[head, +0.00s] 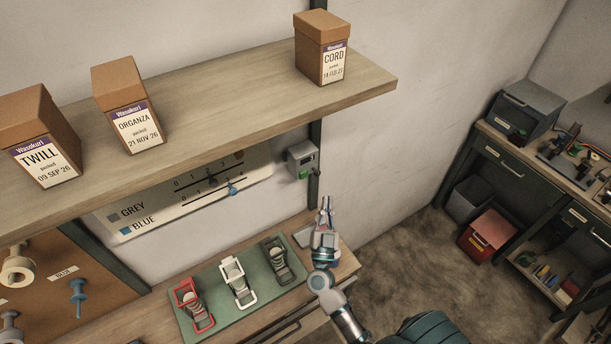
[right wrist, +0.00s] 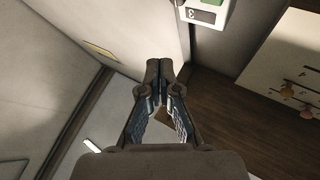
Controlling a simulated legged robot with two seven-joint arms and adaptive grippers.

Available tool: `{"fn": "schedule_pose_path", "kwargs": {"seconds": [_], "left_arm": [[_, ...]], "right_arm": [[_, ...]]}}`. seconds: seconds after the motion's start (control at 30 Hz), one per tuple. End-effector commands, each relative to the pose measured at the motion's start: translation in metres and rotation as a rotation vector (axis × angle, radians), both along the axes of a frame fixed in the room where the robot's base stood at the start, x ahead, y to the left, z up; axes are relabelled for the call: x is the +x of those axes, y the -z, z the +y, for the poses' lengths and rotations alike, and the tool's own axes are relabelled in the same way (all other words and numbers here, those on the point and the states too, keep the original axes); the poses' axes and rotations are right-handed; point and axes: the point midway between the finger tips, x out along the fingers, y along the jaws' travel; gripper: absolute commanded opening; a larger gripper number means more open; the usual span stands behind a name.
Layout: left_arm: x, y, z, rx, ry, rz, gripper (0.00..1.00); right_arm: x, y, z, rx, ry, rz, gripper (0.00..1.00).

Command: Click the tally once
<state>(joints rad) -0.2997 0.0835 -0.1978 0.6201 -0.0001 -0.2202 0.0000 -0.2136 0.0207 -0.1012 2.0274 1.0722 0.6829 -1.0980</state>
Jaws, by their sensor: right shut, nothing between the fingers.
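The tally is a small grey box (head: 303,158) with a green button, mounted on the dark post below the shelf. In the right wrist view the tally (right wrist: 205,14) is at the top edge, partly cut off, with a dark counter window and part of its green button. The digit looks like a 3, but it is turned and small. My right gripper (head: 327,203) is shut and empty, pointing up, below and slightly right of the tally and apart from it. Its fingertips (right wrist: 158,66) meet in the right wrist view. My left gripper is not in view.
A wooden shelf (head: 220,105) with CORD, ORGANZA and TWILL boxes overhangs the tally. A GREY/BLUE scale board (head: 180,200) is left of it. Below, a green mat (head: 215,287) bears several clamp-like devices. Open floor (head: 420,260) lies to the right, before a dark workbench.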

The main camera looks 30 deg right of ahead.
Motion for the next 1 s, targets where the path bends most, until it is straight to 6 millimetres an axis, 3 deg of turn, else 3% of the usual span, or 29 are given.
{"fn": "schedule_pose_path", "kwargs": {"seconds": [0.2,0.4,0.5,0.7,1.0], "left_arm": [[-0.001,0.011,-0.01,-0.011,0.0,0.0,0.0],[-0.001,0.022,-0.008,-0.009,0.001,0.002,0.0],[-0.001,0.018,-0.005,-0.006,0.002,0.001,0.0],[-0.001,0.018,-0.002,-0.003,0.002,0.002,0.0],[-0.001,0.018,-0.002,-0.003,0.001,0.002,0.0]], "right_arm": [[0.027,0.002,0.004,0.0,-0.001,-0.001,0.0],[0.056,0.002,0.006,0.0,-0.002,-0.002,0.0],[0.067,0.0,0.006,-0.001,-0.001,0.0,0.0],[0.079,0.0,0.007,0.0,-0.001,0.001,0.0],[0.082,0.0,0.008,0.0,-0.001,0.0,0.0]]}}
